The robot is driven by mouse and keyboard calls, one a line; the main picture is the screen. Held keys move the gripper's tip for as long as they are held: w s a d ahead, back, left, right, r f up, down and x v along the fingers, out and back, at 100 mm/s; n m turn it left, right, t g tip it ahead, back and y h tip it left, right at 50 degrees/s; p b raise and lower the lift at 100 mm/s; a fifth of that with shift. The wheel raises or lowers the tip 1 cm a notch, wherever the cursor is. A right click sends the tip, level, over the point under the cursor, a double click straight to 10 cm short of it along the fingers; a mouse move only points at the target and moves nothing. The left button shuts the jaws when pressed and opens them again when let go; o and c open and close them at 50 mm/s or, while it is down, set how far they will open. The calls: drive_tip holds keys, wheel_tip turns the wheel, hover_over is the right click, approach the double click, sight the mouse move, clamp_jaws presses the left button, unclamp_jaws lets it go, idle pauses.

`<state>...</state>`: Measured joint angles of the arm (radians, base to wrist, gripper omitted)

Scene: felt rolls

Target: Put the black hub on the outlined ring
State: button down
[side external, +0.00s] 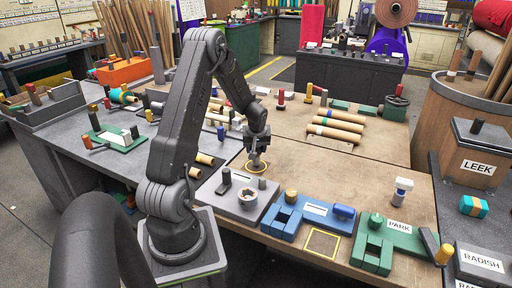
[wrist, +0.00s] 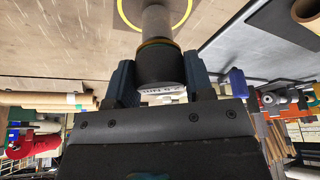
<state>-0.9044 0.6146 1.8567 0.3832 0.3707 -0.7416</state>
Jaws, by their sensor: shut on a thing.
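My gripper (side external: 257,147) points down over the tan table near the middle of the side view. It is shut on the black hub (wrist: 160,66), a dark cylinder with an olive band, a pale grey stem and a white lettered end; the two dark blue fingers (wrist: 160,83) grip its sides in the wrist view. In the side view the hub's pale lower part (side external: 257,162) shows below the fingers. The yellow outlined ring (side external: 247,169) lies on the table at the hub's lower end, and it also shows in the wrist view (wrist: 122,14). I cannot tell whether the hub touches the table.
A grey fixture (side external: 232,204) with a black knob and round cup stands close in front of the ring. Blue blocks (side external: 283,219), a yellow square outline (side external: 308,240) and a green PARK block (side external: 372,253) lie right of it. Felt rolls (side external: 333,133) lie behind; the table between is clear.

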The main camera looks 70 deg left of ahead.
drive_tip(key=shift+f, duration=0.35)
drive_tip(key=shift+c, duration=2.1)
unclamp_jaws()
drive_tip(key=v, duration=1.3)
drive_tip(key=shift+d+r, duration=0.2)
drive_tip(key=shift+r, duration=0.15)
drive_tip(key=shift+s, duration=0.1)
